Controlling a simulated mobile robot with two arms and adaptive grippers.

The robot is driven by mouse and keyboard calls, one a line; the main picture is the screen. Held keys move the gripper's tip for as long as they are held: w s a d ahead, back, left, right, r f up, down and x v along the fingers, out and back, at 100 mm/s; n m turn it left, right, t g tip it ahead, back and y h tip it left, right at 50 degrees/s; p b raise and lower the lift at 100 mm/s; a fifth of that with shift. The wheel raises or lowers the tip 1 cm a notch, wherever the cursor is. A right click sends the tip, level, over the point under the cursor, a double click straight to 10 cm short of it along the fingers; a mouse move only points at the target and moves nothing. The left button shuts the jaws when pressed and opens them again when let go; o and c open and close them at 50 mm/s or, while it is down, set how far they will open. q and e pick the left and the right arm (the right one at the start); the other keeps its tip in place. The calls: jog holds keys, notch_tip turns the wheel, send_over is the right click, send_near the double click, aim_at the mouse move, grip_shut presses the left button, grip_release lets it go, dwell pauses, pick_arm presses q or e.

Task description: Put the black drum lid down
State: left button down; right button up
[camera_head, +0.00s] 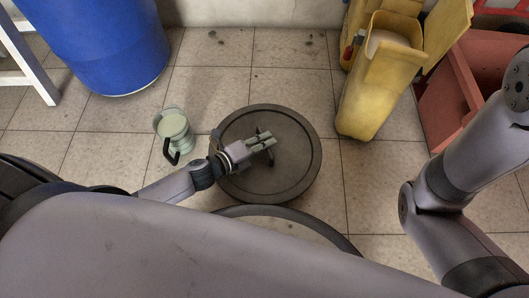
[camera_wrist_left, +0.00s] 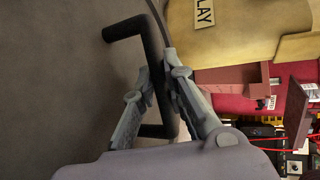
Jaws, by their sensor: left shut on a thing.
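The black drum lid (camera_head: 240,122) is a dark round disc with a raised rim, at the middle of the head view. My left gripper (camera_head: 266,143) is over the lid's middle and shut on its handle. In the left wrist view, the two grey fingers of the left gripper (camera_wrist_left: 161,85) close on the black bar handle (camera_wrist_left: 126,29), with the lid's dark face (camera_wrist_left: 60,70) filling the left side. I cannot tell whether the lid touches the floor. My right arm shows at the right, but its gripper is out of view.
A blue drum (camera_head: 100,45) stands at the back left. A green can with a black handle (camera_head: 174,132) stands just left of the lid. A yellow bucket (camera_head: 372,95) is to the right, with a red crate (camera_head: 422,105) beyond. A dark curved rim (camera_head: 300,216) shows below the lid.

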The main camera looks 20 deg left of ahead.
aim_at(264, 150)
pick_arm(q)
notch_tip(264, 150, down, 5)
jog(key=b, duration=0.3)
jog(key=shift+r, duration=0.35)
jog(key=c, duration=1.6)
grip_release()
jog(key=shift+c, duration=0.2)
